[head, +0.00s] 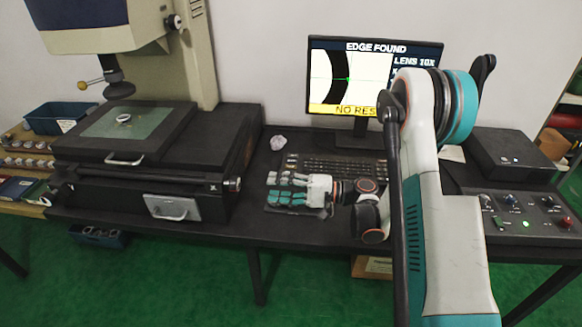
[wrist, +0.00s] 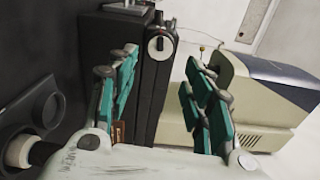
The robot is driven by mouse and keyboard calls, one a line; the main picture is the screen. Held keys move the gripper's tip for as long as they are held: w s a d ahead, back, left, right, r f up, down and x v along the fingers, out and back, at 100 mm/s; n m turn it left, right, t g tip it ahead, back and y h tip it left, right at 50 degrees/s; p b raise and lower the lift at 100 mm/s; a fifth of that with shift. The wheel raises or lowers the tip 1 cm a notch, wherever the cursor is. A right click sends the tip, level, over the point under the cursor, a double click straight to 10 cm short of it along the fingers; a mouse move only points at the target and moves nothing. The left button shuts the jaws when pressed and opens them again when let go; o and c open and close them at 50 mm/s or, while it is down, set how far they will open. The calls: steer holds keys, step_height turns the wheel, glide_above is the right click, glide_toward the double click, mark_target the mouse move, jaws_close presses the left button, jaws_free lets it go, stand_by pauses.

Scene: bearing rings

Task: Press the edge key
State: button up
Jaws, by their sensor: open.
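My gripper (head: 275,189) is in the middle of the head view, pointing left, with its teal-padded fingers apart and nothing between them. It is over the desk in front of the dark keyboard (head: 345,167), above or on a dark pad that it partly covers; I cannot tell whether it touches. In the wrist view the two fingers of the gripper (wrist: 160,72) stand apart. I cannot pick out the edge key; the keys are too small to read and some are hidden. The monitor (head: 375,47) reads "EDGE FOUND", "LENS 10X" and a partly covered yellow line "NO RES".
A measuring machine's dark stage (head: 150,190) stands left, with a ring (head: 124,118) on its glass. A crumpled pale object (head: 278,142) lies near the keyboard. A control box (head: 525,212) with knobs stands right. My arm hides part of the monitor and desk.

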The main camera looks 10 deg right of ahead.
jaws_close()
stand_by(1.1)
